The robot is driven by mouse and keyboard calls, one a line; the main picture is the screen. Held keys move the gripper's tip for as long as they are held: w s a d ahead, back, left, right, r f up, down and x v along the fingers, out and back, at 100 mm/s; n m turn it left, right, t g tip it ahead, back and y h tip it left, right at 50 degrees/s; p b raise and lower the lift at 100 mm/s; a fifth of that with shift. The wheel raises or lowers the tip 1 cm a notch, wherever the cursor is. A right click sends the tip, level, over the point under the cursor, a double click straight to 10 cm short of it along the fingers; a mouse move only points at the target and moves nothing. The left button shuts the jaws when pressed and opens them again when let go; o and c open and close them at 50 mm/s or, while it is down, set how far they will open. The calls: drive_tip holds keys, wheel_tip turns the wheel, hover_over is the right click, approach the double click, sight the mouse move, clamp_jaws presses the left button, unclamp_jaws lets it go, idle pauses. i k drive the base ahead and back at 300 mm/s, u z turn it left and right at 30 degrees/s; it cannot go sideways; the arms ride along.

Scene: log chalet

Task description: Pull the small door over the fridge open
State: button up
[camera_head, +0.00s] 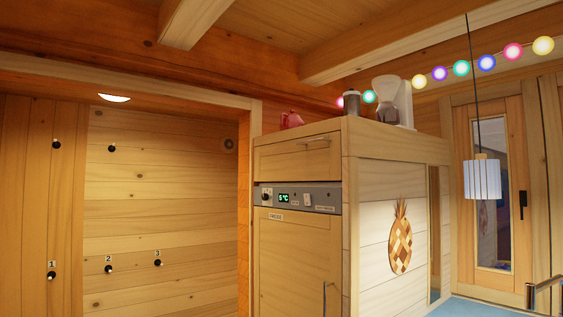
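The small door (297,162) over the fridge is a light wooden panel and looks closed, flush with the cabinet front. The fridge door (290,262) under the strip is wood-panelled, carries a small label and looks closed. Its vertical handle (325,299) is at the lower right, cut off by the frame. My gripper does not show in this view.
A pendant lamp (482,178) hangs at the right, above a blue surface (478,308). The floor is out of view.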

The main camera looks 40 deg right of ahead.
sight(318, 157)
drive_tip(key=k, duration=0.55)
drive_tip(key=z, duration=0.85)
drive_tip(key=i, duration=1.4)
drive_tip(key=u, duration=0.9)
